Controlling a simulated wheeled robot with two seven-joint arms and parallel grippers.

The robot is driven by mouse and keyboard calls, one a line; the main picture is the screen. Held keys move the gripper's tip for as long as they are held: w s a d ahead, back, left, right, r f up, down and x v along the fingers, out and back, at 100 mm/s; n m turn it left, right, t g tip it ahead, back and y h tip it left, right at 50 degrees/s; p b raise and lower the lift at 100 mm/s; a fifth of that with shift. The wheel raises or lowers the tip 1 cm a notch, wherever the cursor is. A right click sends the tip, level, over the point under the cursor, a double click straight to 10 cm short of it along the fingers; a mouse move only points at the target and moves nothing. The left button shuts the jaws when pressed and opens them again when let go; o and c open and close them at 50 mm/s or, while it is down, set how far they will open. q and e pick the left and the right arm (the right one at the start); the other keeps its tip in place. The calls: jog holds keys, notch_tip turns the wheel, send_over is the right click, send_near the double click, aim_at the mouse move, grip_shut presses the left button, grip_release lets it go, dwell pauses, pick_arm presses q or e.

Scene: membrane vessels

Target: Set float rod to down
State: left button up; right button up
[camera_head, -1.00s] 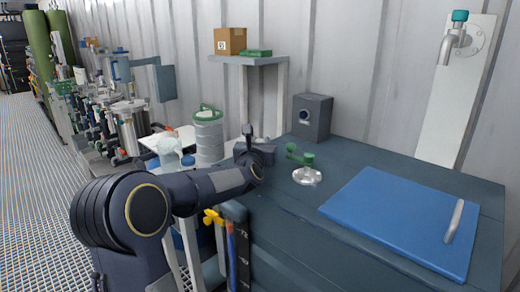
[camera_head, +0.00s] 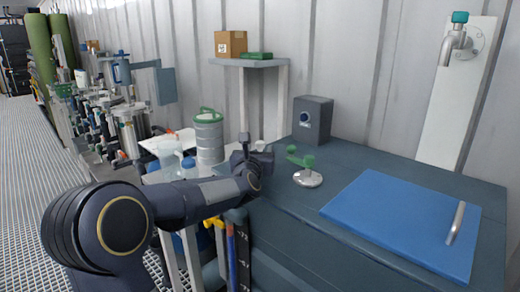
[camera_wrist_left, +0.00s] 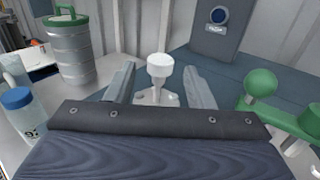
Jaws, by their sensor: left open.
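My left gripper (camera_head: 256,152) is at the left edge of the dark bench top. In the left wrist view the two fingers (camera_wrist_left: 159,72) are apart, with a small white knob on a stem (camera_wrist_left: 160,66) showing between and beyond them. The knob's stem rises from a small white base; I cannot tell whether it is the float rod, or whether the fingers touch it. Right of the gripper, a green lever with round ends (camera_head: 300,158) stands on a silver round base (camera_head: 308,178); it also shows in the left wrist view (camera_wrist_left: 262,84). My right gripper is out of view.
A grey box with a round dial (camera_head: 312,119) stands behind. A grey canister (camera_head: 209,138) and a blue-capped bottle (camera_wrist_left: 18,110) are left of the gripper. A blue panel with a handle (camera_head: 400,220) lies on the right.

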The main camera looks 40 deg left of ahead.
pick_arm(q)
jog(key=v, duration=0.4)
jog(key=shift+s+d, duration=0.15)
jog(key=shift+s, duration=0.05)
jog(key=shift+f, duration=0.1)
